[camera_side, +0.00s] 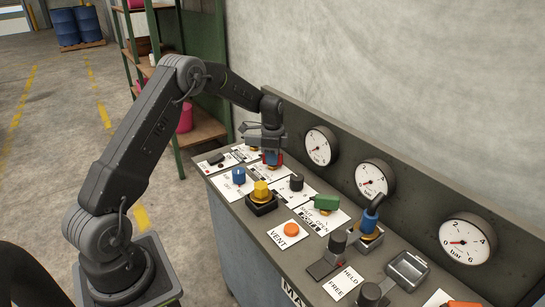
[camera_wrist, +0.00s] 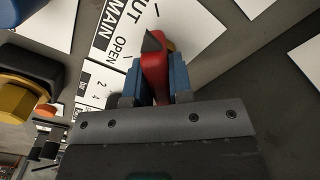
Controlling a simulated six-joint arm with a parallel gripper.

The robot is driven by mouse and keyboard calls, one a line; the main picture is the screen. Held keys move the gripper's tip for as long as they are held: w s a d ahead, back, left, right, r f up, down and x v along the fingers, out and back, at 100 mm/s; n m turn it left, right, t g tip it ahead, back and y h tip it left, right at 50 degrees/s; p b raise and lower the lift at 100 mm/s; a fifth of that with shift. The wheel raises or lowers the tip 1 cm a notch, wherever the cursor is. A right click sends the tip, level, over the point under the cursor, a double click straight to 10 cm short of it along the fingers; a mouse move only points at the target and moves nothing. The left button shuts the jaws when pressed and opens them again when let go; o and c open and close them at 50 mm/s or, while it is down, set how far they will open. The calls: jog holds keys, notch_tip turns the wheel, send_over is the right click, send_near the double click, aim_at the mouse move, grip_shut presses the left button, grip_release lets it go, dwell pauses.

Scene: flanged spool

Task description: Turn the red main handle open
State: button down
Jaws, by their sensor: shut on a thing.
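The red main handle (camera_wrist: 155,72) stands upright in the wrist view between the two blue finger pads of my gripper (camera_wrist: 157,80), which press on it from both sides. Its dark tip lies over a white label (camera_wrist: 125,40) with the words MAIN and OPEN, and part of a word ending in UT. I cannot tell exactly which mark the tip is on. In the side view, my gripper (camera_side: 271,158) is down at the back left of the panel, and only a little red shows at its fingers. The handle's base is mostly hidden.
Close by on the panel are a blue knob (camera_side: 238,176), a yellow knob (camera_side: 262,189), a black knob (camera_side: 296,182) and a green handle (camera_side: 325,203). Gauges (camera_side: 320,146) line the back wall.

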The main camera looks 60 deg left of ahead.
jog(key=shift+n, duration=0.4)
jog(key=n, duration=0.8)
jog(key=shift+n, duration=0.3)
jog(key=n, duration=0.4)
jog(key=shift+n, duration=2.2)
jog(key=c, duration=1)
grip_release()
jog(key=shift+r, duration=0.15)
